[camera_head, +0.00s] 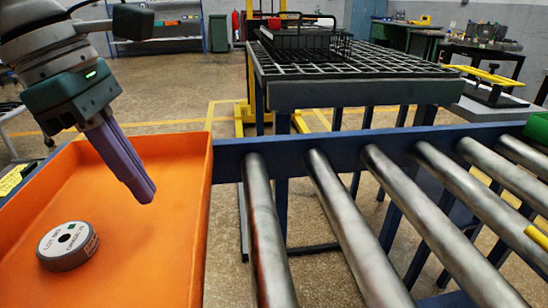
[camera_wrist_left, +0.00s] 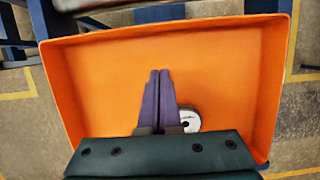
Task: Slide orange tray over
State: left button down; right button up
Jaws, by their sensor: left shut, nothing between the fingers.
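The orange tray (camera_head: 172,240) fills the lower left of the head view, its right wall against the end of the roller conveyor. It also shows from above in the left wrist view (camera_wrist_left: 105,80). A round grey disc with a white printed label (camera_head: 68,246) lies inside it. My left gripper (camera_head: 146,194) has long purple fingers, shut together and empty. It points down over the tray, right of and beyond the disc. In the left wrist view the fingers (camera_wrist_left: 159,75) lie side by side, and the disc (camera_wrist_left: 190,121) is partly hidden behind them. My right gripper is not in view.
A conveyor of metal rollers (camera_head: 345,230) with a blue frame (camera_head: 232,162) runs right from the tray. Behind it stands a table with a black grid top (camera_head: 345,72), holding a dark wire basket (camera_head: 300,40). A green object (camera_head: 538,127) sits at the far right edge.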

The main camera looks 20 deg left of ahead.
aim_at(192, 221)
pick_arm(q)
jog(key=x, duration=0.3)
jog(key=shift+d+f, duration=0.15)
jog(key=shift+d, duration=0.1)
jog(key=shift+w+d, duration=0.7)
jog(key=shift+d, duration=0.3)
jog(key=shift+w+d+p, duration=0.3)
jog(key=shift+d+p, duration=0.05)
jog(key=shift+d, duration=0.05)
